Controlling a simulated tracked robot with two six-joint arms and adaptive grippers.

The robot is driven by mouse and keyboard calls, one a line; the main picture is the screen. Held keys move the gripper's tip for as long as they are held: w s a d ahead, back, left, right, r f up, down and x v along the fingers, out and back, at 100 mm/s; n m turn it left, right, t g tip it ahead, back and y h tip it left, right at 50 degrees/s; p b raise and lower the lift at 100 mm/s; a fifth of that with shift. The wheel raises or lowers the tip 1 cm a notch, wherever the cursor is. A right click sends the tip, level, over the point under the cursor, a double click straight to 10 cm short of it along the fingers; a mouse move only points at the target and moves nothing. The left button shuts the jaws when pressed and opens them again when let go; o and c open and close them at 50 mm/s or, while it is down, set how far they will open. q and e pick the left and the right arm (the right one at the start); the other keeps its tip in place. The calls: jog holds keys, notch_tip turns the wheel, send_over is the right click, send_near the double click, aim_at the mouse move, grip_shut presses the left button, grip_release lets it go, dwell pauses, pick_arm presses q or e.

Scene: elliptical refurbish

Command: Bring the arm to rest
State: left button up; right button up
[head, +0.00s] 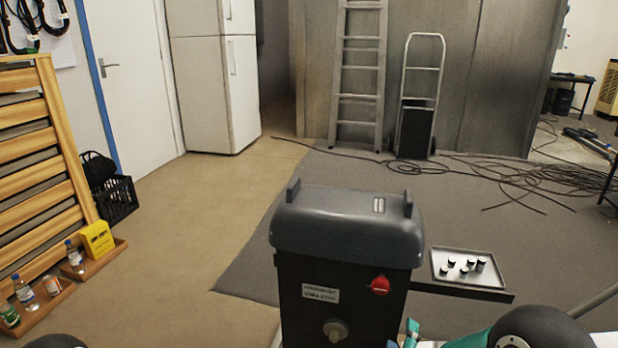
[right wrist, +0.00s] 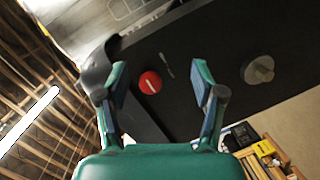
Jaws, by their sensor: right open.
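My right arm comes in at the bottom right of the head view, with a teal link and a dark round joint. Its right gripper (head: 408,336) shows only in part at the lower edge, beside the dark machine housing (head: 345,225). In the right wrist view the right gripper (right wrist: 160,72) has its two fingers apart with nothing held. The red knob (right wrist: 149,82) of the housing appears between them, apart from both fingers. The knob (head: 380,285) also shows on the housing's front in the head view. My left gripper is out of view.
A grey tray (head: 468,284) with several small dark cylinders stands right of the housing. A grey round knob (head: 335,330) is on the housing's lower front. Cables (head: 520,172) lie on the floor behind. A wooden slatted rack (head: 40,150) with bottles stands left; the floor between is clear.

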jog(key=s+d+f+m+g+y, duration=0.1)
jog(key=s+f+g+y, duration=0.15)
jog(key=f, duration=0.65)
jog(key=s+d+f+m+g+y, duration=0.1)
jog(key=s+f+g, duration=0.25)
jog(key=f, duration=0.55)
jog(key=s+a+f+m+g+y, duration=0.3)
jog(key=s+a+f+m+g, duration=0.15)
jog(key=s, duration=0.45)
jog(key=s+a+f+m+g+y, duration=0.35)
jog(key=s+a, duration=0.25)
jog(key=s, duration=0.3)
notch_tip(320, 180, up, 29)
jog(key=p, duration=2.8)
jog(key=shift+d+f+m, duration=0.15)
jog(key=shift+f+m, duration=0.05)
jog(key=shift+m, duration=0.2)
